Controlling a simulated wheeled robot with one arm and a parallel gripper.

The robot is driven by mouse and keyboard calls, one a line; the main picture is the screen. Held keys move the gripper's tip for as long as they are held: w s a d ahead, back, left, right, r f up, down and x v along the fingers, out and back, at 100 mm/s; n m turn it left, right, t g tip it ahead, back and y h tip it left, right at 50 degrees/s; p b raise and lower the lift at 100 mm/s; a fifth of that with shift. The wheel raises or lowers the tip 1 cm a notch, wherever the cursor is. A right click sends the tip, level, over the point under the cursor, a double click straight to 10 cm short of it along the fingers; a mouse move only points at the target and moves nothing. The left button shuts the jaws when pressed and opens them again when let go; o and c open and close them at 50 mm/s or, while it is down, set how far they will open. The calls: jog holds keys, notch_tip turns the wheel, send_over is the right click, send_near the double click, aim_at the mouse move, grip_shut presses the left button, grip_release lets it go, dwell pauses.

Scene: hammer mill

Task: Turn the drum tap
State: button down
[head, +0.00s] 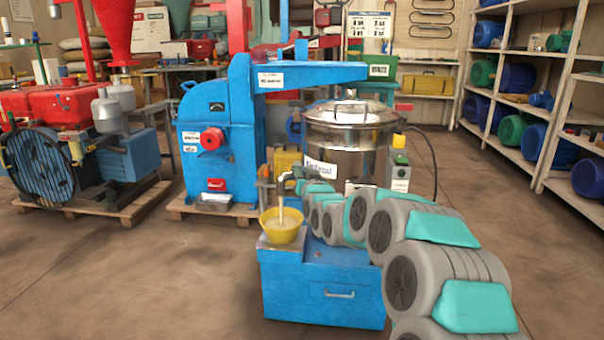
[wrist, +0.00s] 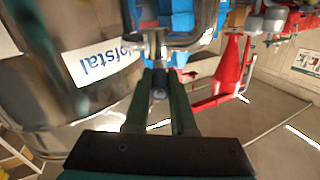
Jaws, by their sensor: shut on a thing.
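The shiny steel drum (head: 345,140) with a white label stands behind the blue cabinet; its curved wall (wrist: 40,100) fills the left of the wrist view. My gripper (wrist: 160,78) is at the drum's front, its two dark green fingers shut on the drum tap (wrist: 156,45), a small metal part between the fingertips. In the head view my gripper (head: 284,182) is at the drum's lower left, and my arm hides most of the tap. I cannot tell how far the tap is turned.
A yellow bowl (head: 282,226) with a light content and a stick stands on the blue cabinet (head: 320,288), just below my gripper. A blue mill (head: 215,130) stands left, red machinery (head: 65,110) farther left. Shelves (head: 540,90) line the right. The floor at front left is clear.

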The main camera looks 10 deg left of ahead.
jog(key=n+g+y+p, duration=0.1)
jog(key=y+p, duration=0.1)
jog(key=p, duration=0.3)
jog(key=w+d+n+g+y+p, duration=0.1)
jog(key=n+y+p, duration=0.1)
jog(key=p, duration=0.4)
jog(key=d+n+g+y+p, duration=0.1)
jog(key=n+g+y+p, duration=0.1)
jog(key=p, duration=0.3)
jog(key=shift+w+d+y, duration=0.25)
jog(key=shift+w+y, duration=0.05)
jog(key=shift+y, duration=0.1)
jog(key=c, duration=0.8)
grip_release()
jog(key=shift+d, duration=0.1)
jog(key=shift+o, duration=0.2)
jog(key=v, duration=0.7)
jog(key=shift+s+d+b, duration=0.2)
jog(key=shift+s+b, duration=0.1)
jog(key=shift+s, duration=0.05)
jog(key=shift+r, duration=0.1)
